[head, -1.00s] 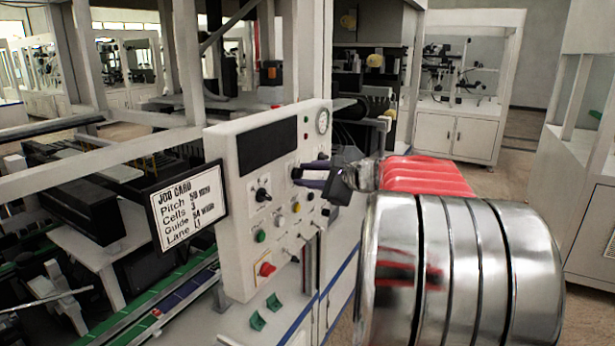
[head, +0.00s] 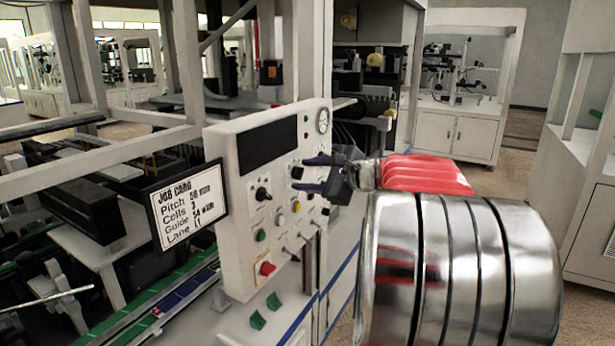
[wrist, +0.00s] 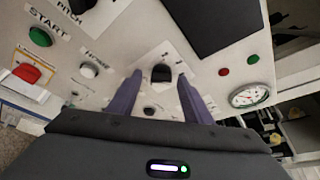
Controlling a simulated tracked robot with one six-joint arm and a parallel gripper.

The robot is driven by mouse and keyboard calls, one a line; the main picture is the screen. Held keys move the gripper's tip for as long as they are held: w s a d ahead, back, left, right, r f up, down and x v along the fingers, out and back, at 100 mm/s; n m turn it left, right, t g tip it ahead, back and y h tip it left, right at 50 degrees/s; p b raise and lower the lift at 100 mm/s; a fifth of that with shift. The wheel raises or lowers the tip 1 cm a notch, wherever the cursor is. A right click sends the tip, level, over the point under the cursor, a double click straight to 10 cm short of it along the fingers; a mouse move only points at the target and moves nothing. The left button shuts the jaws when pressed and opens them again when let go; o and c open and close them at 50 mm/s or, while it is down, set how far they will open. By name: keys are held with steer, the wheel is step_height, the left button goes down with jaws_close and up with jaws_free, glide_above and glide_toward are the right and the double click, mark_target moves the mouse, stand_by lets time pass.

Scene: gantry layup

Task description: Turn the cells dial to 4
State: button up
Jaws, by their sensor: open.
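A black dial (wrist: 161,73) on a white plate sits between my gripper's fingers in the wrist view, a little beyond their tips; its label is not legible. It also shows in the head view (head: 297,172), by my fingertips. My gripper (head: 304,174) is open, its two purple fingers (wrist: 158,88) on either side of the dial, with nothing held. I cannot tell whether they touch it. The white control panel (head: 231,239) faces my arm. A job card (head: 187,205) beside it seems to read Cells 3.
A second black dial (head: 263,193), labelled PITCH in the wrist view, is nearby. A green START button (wrist: 40,36), a red button (wrist: 27,72), a white button (wrist: 89,70) and a round gauge (wrist: 250,95) surround the area. Small levers stick out low on the panel.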

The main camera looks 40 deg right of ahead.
steer(key=a+v, duration=0.1)
steer(key=v, duration=1.2)
steer(key=shift+s+d, duration=0.35)
steer(key=shift+d, duration=0.15)
steer(key=a+f+n+g+y, duration=0.1)
steer(key=a+f+n+g, duration=0.15)
steer(key=a+f, duration=0.4)
steer(key=w+a+f+n+g+y, duration=0.1)
steer(key=a+f+n+g, duration=0.2)
steer(key=a, duration=0.6)
steer(key=a+f+n+g, duration=0.1)
steer(key=a+f+n, duration=0.35)
steer(key=a, duration=0.35)
steer(key=s+a+f+n+g+h, duration=0.1)
steer(key=s+a+f+n, duration=0.2)
steer(key=s+a+n, duration=0.3)
steer(key=s+a+f+n+g+h, duration=0.1)
steer(key=s+a+f+n+h, duration=0.1)
steer(key=s+a+n, duration=0.4)
steer(key=a+f+n, duration=0.1)
steer(key=n, duration=0.3)
steer(key=shift+a+g, duration=0.35)
